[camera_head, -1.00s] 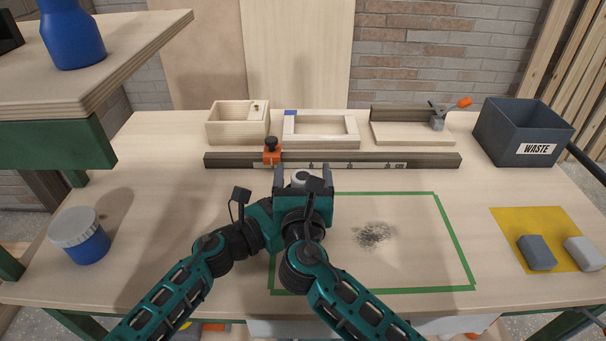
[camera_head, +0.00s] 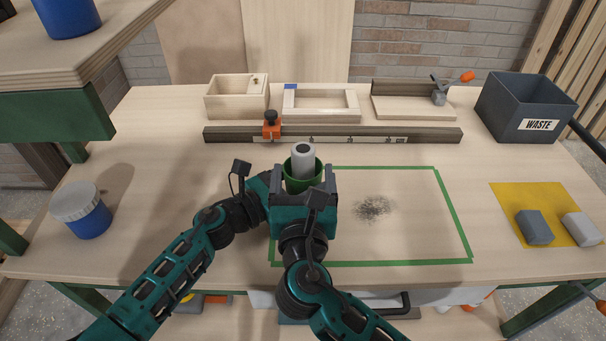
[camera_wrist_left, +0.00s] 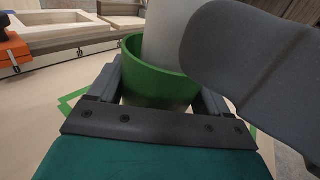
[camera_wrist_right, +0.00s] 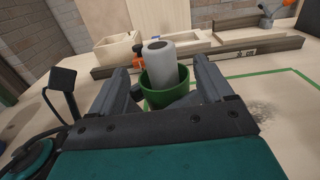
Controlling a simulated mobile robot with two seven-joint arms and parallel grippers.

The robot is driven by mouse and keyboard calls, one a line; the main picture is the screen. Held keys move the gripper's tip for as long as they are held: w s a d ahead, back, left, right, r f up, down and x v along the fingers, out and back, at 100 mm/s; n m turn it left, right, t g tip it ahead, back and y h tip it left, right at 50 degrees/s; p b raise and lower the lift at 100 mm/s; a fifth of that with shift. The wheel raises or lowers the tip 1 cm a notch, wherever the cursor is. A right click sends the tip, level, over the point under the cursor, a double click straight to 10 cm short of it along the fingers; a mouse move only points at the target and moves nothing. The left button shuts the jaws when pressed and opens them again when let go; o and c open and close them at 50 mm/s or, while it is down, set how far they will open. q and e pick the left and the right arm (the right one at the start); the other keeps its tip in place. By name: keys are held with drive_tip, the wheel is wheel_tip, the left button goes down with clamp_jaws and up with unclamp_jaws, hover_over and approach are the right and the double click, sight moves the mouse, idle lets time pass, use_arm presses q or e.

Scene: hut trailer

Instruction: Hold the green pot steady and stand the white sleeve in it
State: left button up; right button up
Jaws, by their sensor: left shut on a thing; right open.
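The green pot (camera_head: 303,180) stands on the bench at the left end of the green-taped area. The white sleeve (camera_head: 303,158) stands in the pot, its top with a dark hole rising above the rim. In the left wrist view my left gripper (camera_wrist_left: 160,85) is shut on the pot (camera_wrist_left: 155,82), with the sleeve (camera_wrist_left: 172,38) inside. My right gripper (camera_head: 305,180) is open just on my side of the pot. In the right wrist view its fingers (camera_wrist_right: 165,82) frame the sleeve (camera_wrist_right: 161,65) without gripping it. The sleeve's lower end is hidden inside the pot.
A grey rail (camera_head: 370,134) with an orange clamp (camera_head: 271,127) lies behind the pot. Wooden trays stand beyond it. A blue jar (camera_head: 84,212) is at left, a waste bin (camera_head: 520,105) and yellow mat (camera_head: 512,200) at right.

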use_arm(q)
drive_tip(key=o, duration=1)
drive_tip(key=shift+a, duration=0.1)
drive_tip(key=v, duration=1.2)
